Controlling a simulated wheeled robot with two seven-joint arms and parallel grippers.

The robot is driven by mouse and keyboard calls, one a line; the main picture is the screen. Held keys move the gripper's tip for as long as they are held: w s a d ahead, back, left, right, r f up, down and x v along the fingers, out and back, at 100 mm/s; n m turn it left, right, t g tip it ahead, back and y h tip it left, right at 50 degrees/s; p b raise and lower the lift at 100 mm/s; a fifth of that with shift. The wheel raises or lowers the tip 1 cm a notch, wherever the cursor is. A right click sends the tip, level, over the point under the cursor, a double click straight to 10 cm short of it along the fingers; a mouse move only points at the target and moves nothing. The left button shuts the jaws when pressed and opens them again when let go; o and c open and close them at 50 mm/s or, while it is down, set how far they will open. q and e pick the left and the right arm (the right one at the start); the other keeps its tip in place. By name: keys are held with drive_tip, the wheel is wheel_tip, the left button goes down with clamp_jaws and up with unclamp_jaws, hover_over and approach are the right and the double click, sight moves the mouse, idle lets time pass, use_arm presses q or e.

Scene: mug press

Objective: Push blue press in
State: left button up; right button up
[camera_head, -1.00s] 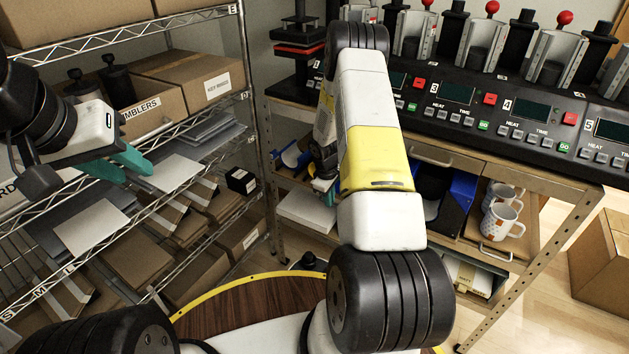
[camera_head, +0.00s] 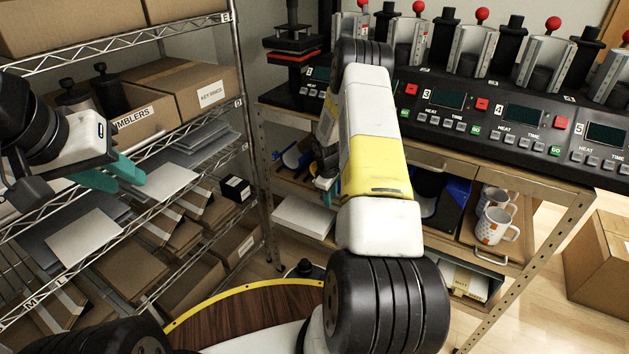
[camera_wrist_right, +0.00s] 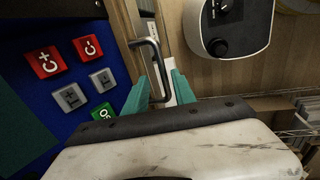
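Blue casings (camera_head: 461,202) show on the bench's lower shelf in the head view; which one carries that panel I cannot tell. My right gripper (camera_wrist_right: 160,80) is open, its teal fingers on either side of a grey metal handle (camera_wrist_right: 149,65). I cannot tell whether they touch it. In the head view it is mostly hidden behind my arm. My left gripper (camera_head: 131,184) is open and empty in front of the wire rack.
The wire rack (camera_head: 195,110) with boxes stands left. The bench carries a row of black mug presses (camera_head: 500,125) with red knobs. White mugs (camera_head: 495,226) stand on the lower shelf. A cardboard box (camera_head: 600,255) is on the floor at right.

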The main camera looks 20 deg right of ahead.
wheel_tip(320, 180, up, 8)
drive_tip(key=a, duration=0.1)
drive_tip(key=shift+s+f, duration=0.2)
drive_tip(key=shift+s, duration=0.25)
drive_tip(key=s+a+r+m+t+y, duration=0.15)
drive_tip(key=s+a+r, duration=0.3)
drive_tip(key=r, duration=0.85)
drive_tip(key=s+a+r+m+t+h, duration=0.1)
drive_tip(key=s+a+r+m, duration=0.4)
drive_tip(key=r, duration=0.9)
drive_tip(key=s+a+r+y, duration=0.1)
drive_tip(key=s+a+r, duration=0.1)
drive_tip(key=s, duration=0.5)
drive_tip(key=s+a+r+t+y, duration=0.1)
drive_tip(key=s+a+r, duration=0.2)
drive_tip(key=s, duration=0.5)
drive_tip(key=s+a+r+m+t+y, duration=0.1)
drive_tip(key=s+a+r, duration=0.2)
drive_tip(key=s, duration=0.4)
drive_tip(key=shift+s+r, duration=0.15)
drive_tip(key=shift+r, duration=0.55)
